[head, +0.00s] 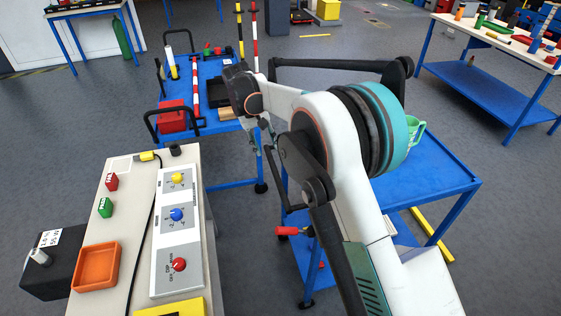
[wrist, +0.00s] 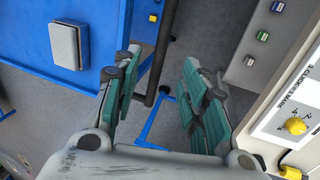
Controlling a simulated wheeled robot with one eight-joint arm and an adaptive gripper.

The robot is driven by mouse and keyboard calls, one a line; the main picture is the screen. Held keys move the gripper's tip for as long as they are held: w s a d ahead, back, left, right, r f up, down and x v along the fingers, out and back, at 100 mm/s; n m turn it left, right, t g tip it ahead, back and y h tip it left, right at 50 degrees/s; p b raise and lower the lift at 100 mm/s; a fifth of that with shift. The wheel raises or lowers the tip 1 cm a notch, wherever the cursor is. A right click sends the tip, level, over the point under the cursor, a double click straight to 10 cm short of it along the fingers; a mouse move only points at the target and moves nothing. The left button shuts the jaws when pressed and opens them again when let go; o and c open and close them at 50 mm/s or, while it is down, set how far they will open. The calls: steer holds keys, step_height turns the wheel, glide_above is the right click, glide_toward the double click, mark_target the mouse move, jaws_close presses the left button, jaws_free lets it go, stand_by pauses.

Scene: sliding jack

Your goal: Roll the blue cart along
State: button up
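A blue cart (head: 445,180) stands right of centre in the head view, partly hidden behind my arm. A green mug (head: 415,131) is on its top. A second blue cart (head: 222,180) stands behind and to the left, carrying tools and boxes. In the wrist view, my gripper (wrist: 160,88) is open, its teal-padded fingers apart. A black bar (wrist: 164,45) shows in the gap between them, and I cannot tell whether it touches a finger. A blue panel (wrist: 92,22) with a grey box is left of the fingers. In the head view my fingers are mostly hidden.
A pale bench (head: 130,245) with a control panel and an orange tray (head: 96,267) stands at the front left. A blue workbench (head: 490,90) is at the back right. Yellow tape (head: 433,235) marks the floor. Grey floor is open beyond the carts.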

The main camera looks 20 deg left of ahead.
mark_target(275, 172)
steer(key=b+x, duration=0.1)
steer(key=x, duration=0.3)
steer(key=b+x, duration=0.2)
steer(key=x, duration=0.3)
steer(key=b+x, duration=0.1)
steer(key=x, duration=0.4)
steer(key=shift+a+f, duration=0.2)
steer(key=shift+a, duration=0.1)
jaws_close()
